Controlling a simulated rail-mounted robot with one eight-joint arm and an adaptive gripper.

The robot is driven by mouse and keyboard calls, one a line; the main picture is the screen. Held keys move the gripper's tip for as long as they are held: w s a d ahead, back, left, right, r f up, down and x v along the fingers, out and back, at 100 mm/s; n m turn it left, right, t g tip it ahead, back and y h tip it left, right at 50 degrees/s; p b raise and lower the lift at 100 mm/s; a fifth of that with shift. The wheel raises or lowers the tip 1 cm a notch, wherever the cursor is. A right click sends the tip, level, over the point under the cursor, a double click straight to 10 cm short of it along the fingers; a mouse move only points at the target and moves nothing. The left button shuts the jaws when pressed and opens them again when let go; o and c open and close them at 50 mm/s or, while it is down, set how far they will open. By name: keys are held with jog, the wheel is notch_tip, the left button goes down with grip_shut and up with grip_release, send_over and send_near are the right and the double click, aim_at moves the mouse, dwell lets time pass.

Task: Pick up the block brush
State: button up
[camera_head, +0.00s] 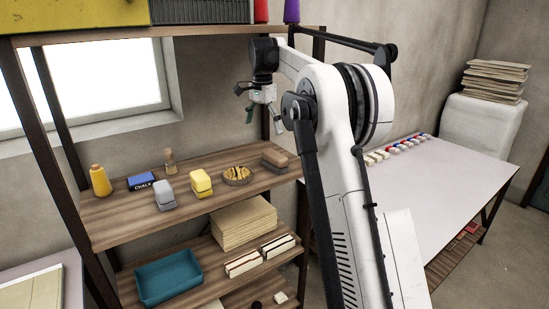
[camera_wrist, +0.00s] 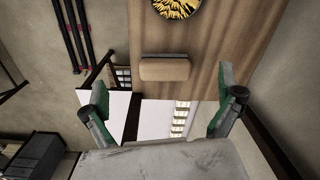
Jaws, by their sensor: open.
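The block brush (camera_head: 274,162), a brown wooden block with a darker lower part, lies at the right end of the upper wooden shelf. It also shows in the wrist view as a tan rounded block (camera_wrist: 165,69), near the shelf's edge and ahead of the space between my fingers. My gripper (camera_head: 253,105) is above the shelf, slightly left of the brush, and apart from it. In the wrist view my gripper (camera_wrist: 155,86) has its two green fingers spread wide with nothing between them. The underside of the brush is hidden.
On the same shelf (camera_head: 120,217) are a round dish (camera_head: 237,176), a yellow block (camera_head: 201,183), a grey block (camera_head: 164,194), a chalk box (camera_head: 141,181) and two bottles. A dark shelf post (camera_head: 302,225) stands right of the brush. A white table (camera_head: 465,165) is at right.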

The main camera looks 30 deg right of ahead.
jog(key=m+p, duration=0.2)
send_over(275, 153)
jog(key=a, duration=0.1)
jog(key=f, duration=0.8)
jog(key=shift+d+f, duration=0.15)
jog(key=shift+d, duration=0.15)
jog(key=shift+d+f+p, duration=0.1)
jog(key=shift+f+p, duration=0.45)
jog(key=shift+f, duration=2.25)
jog(key=c, duration=0.9)
